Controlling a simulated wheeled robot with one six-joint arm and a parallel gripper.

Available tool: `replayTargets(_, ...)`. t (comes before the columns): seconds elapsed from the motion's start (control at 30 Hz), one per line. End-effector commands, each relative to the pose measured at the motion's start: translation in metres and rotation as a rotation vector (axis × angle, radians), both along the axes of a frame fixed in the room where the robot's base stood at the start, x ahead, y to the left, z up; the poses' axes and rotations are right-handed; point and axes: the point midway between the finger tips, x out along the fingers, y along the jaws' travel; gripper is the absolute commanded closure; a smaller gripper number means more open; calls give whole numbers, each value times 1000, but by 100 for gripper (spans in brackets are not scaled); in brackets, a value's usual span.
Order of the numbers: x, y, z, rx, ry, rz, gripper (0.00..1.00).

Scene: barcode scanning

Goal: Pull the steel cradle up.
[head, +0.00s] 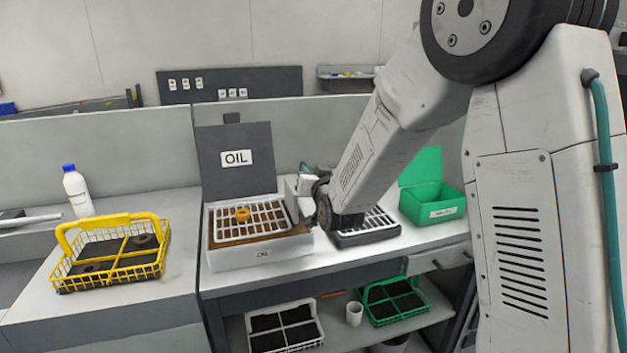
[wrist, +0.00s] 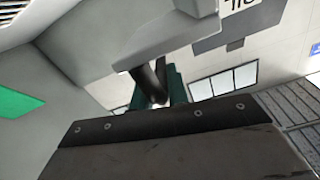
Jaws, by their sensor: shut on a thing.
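The steel cradle (head: 250,232) is a pale wire grid at the open top of the white oil box (head: 262,257), above brown oil. An orange ring (head: 243,213) lies on the grid. Whether the cradle touches the bottom of the box is hidden. My gripper (head: 303,187) is at the cradle's right side, shut on its upright grey handle part; my wrist partly hides the hold. In the wrist view, my gripper's dark fingers (wrist: 155,88) are up against a light grey piece, and the grid is not clearly visible.
The box's dark lid (head: 235,160) stands open behind. A dark tray with a white grid (head: 368,232) and a green open bin (head: 432,203) are to the right. A yellow basket (head: 110,255) and white bottle (head: 77,192) stand left. Baskets sit on the lower shelf.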

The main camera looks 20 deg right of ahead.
Motion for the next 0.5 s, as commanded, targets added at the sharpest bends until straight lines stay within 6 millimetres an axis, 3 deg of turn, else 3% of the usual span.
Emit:
replayTargets(0.13, 2, 2, 7, 1, -17, 3, 100)
replayTargets(0.17, 2, 2, 7, 1, -17, 3, 78)
replayTargets(0.2, 2, 2, 7, 1, -17, 3, 67)
replayTargets(0.23, 2, 2, 7, 1, -17, 3, 64)
replayTargets(0.5, 0, -1, 4, 0, -10, 0, 64)
